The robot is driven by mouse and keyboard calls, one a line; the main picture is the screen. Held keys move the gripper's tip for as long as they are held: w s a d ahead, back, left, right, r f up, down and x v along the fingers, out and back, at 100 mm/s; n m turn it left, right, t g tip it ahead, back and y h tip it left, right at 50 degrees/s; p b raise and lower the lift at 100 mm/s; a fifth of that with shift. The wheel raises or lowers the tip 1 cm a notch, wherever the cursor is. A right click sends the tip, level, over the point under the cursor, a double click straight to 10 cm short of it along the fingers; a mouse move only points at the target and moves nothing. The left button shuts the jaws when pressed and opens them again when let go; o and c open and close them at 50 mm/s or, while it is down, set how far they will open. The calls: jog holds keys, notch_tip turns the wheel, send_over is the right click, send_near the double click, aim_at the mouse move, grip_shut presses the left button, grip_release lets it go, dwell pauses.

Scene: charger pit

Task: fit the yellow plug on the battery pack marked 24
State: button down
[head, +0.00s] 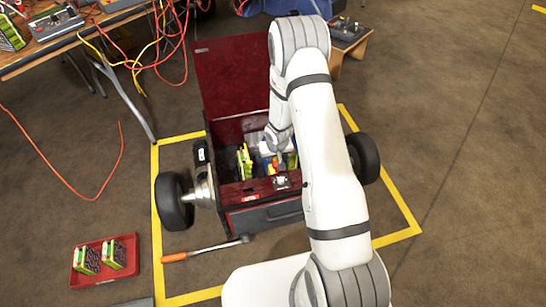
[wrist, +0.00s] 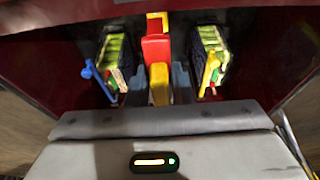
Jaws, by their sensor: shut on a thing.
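My gripper (wrist: 160,88) is shut on the yellow plug (wrist: 159,84), which sits between its grey fingers inside the red chest (head: 228,132). A red block (wrist: 155,48) shows just beyond the yellow plug; I cannot tell whether they touch. One green battery pack (wrist: 115,50) stands to the left, with a blue piece (wrist: 98,80) in front. Another green pack (wrist: 211,45) stands to the right, with a yellow piece (wrist: 210,72) at its near side. No 24 is legible on either pack. In the head view my arm partly hides the chest's inside.
The chest's lid (head: 232,75) stands open at the back. A red tray (head: 75,262) with two green packs lies on the floor at lower left. A wrench with an orange handle (head: 174,257) lies before the chest. A cluttered table (head: 75,38) with loose cables stands at upper left.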

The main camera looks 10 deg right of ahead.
aim_at(274, 161)
jog(key=shift+f+b, duration=1.65)
jog(key=c, duration=1.2)
grip_release()
jog(key=shift+r, duration=0.15)
